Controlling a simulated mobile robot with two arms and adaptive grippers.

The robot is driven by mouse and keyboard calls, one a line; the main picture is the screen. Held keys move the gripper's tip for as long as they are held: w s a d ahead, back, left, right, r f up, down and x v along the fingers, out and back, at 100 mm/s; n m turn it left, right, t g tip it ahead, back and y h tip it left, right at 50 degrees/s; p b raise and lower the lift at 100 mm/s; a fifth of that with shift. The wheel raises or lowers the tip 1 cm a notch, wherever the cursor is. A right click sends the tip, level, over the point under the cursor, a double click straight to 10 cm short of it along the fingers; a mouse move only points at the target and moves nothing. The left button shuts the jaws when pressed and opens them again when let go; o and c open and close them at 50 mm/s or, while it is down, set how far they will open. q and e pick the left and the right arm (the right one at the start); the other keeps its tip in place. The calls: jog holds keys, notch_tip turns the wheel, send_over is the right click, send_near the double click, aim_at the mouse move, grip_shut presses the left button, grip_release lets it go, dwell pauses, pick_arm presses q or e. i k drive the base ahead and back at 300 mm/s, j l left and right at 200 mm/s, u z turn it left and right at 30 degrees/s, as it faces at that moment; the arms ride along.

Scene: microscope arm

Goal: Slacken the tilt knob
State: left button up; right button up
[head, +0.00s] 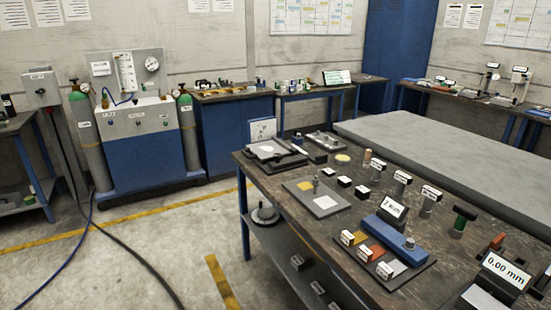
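I cannot pick out a tilt knob or a microscope arm with certainty in the head view. Small upright stands (491,79) with round heads or labels are on the far right bench, too small to make out. On the near dark workbench (345,219) stands a post with a dark green top (463,217), near the right side. A blue block (392,238) with a small round peg on its right end lies on the same bench. Neither of my grippers is in view.
The bench also holds a grey plate (322,202), labelled small blocks and a "0.00 mm" display (505,270). A wide grey surface (450,165) lies behind it. A blue-and-grey gas cabinet (145,148) with green-topped cylinders stands left. Cables cross the open floor at left.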

aim_at(277, 157)
jog(key=i+j+z, duration=0.1)
jog(key=z, duration=0.45)
jog(key=i+j+z, duration=0.5)
jog(key=j, duration=0.25)
jog(key=i+j+z, duration=0.2)
jog(key=i+j, duration=0.15)
jog(key=j, duration=0.1)
